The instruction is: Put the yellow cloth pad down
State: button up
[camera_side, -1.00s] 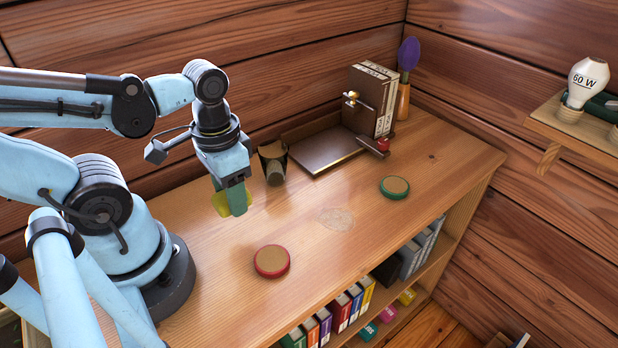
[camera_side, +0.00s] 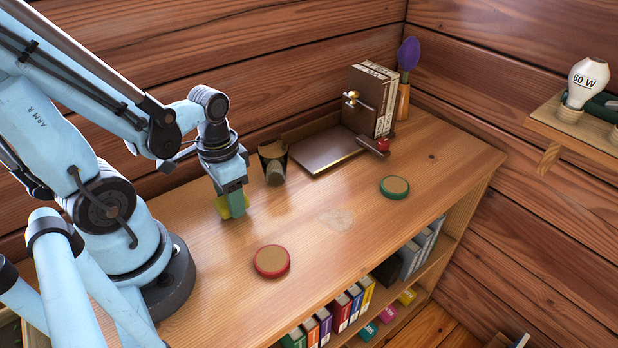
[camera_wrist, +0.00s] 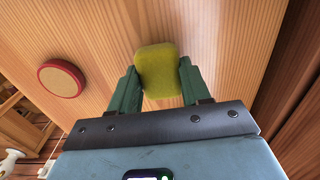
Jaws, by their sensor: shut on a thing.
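The yellow cloth pad (camera_wrist: 157,72) is a small, rounded yellow-green block between the two green fingers of my gripper (camera_wrist: 158,88) in the wrist view. In the side view my gripper (camera_side: 236,207) points down over the left part of the wooden top, with the pad (camera_side: 223,207) partly hidden behind the fingers. My gripper is shut on the pad. The pad is close to the wooden top (camera_side: 300,225); I cannot tell whether it touches it.
A dark cup (camera_side: 273,165) stands just right of my gripper. A red-rimmed disc (camera_side: 271,261) lies in front and a green-rimmed disc (camera_side: 394,187) lies to the right.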

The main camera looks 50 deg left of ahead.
jog(key=shift+f, duration=0.6)
jog(key=shift+f, duration=0.15)
jog(key=o, duration=0.9)
jog(key=shift+o, duration=0.2)
jog(key=shift+r, duration=6.05)
jog(key=w+d+r+t, duration=0.1)
jog(key=w+d+t, duration=0.4)
jog(key=w, duration=0.5)
jog(key=shift+r+t, duration=0.2)
jog(key=shift+t, duration=0.9)
